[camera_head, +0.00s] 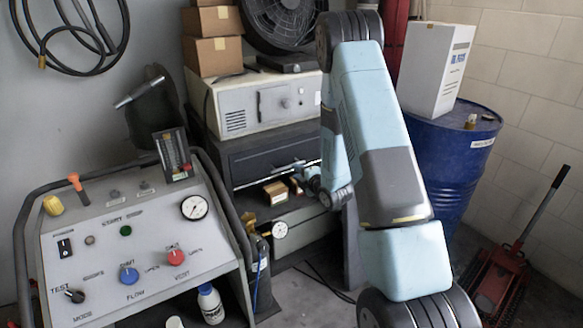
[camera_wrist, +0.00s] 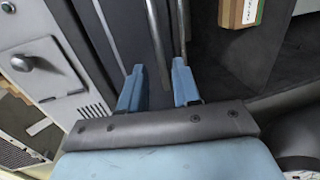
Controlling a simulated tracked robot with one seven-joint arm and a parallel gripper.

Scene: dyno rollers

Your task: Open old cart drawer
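The old cart's dark grey drawer (camera_head: 262,154) sits below a white instrument, in the middle of the head view. A thin light handle bar (camera_head: 277,171) runs along its lower front. My gripper (camera_head: 313,180) is at the right end of this bar, partly hidden by my arm. In the wrist view, the dark drawer front (camera_wrist: 128,35) lies ahead of my gripper (camera_wrist: 157,68). Its two blue fingers are apart. A metal bar (camera_wrist: 156,40) runs down between them; contact cannot be told. Whether the drawer is fully closed is unclear.
A white instrument (camera_head: 265,103) and cardboard boxes (camera_head: 217,55) stand above the drawer. A small box (camera_head: 276,192) sits on the open shelf below. A control console (camera_head: 140,245) stands left, a blue drum (camera_head: 450,150) right, and a red jack (camera_head: 497,270) on the floor.

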